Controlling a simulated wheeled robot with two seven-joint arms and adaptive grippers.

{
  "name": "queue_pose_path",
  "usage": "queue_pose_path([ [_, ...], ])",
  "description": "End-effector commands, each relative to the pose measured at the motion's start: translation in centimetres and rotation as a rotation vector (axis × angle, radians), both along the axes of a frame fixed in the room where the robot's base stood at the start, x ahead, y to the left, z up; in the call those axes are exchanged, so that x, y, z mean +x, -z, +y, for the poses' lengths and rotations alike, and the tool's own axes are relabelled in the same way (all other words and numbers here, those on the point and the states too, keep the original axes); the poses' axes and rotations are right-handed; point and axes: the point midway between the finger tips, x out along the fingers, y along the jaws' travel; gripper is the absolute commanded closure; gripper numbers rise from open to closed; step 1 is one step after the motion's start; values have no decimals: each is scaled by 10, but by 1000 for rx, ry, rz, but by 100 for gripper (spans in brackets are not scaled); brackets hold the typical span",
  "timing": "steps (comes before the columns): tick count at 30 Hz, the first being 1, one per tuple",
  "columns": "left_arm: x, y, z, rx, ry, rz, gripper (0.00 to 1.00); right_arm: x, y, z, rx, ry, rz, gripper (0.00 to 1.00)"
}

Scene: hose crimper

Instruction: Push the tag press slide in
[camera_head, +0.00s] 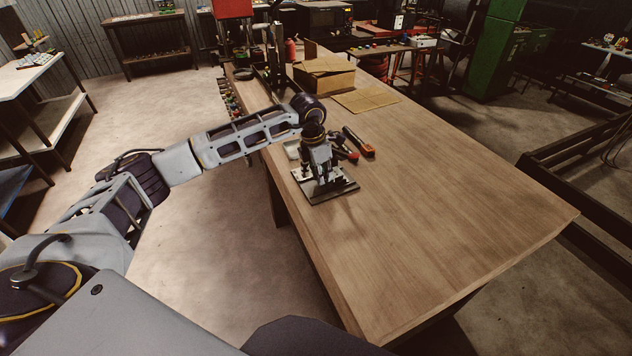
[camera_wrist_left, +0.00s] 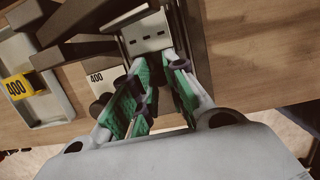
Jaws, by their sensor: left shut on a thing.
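The tag press (camera_head: 345,190) is a metal base plate with dark upright parts on the wooden table. In the left wrist view, its grey plate with small slots (camera_wrist_left: 150,38) lies beyond my fingers, between dark rails. My left gripper (camera_head: 321,176) points down over the press. In the left wrist view, its green-padded fingers (camera_wrist_left: 157,82) are closed around a dark part that seems to be the press slide. The fingers hide most of that part, so how far in it sits cannot be told. My right gripper is not in view.
A cardboard box (camera_head: 324,76) stands farther back. The table's right side is clear.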

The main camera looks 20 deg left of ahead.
Motion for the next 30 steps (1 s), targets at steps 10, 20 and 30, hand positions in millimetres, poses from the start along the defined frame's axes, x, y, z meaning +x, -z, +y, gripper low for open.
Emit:
queue_pose_path([
  [10,4,1,-3,1,0,2,100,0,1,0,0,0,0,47],
  [20,8,1,-6,1,0,1,100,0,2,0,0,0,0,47],
  [30,12,1,-9,1,-1,2,100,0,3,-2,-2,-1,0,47],
])
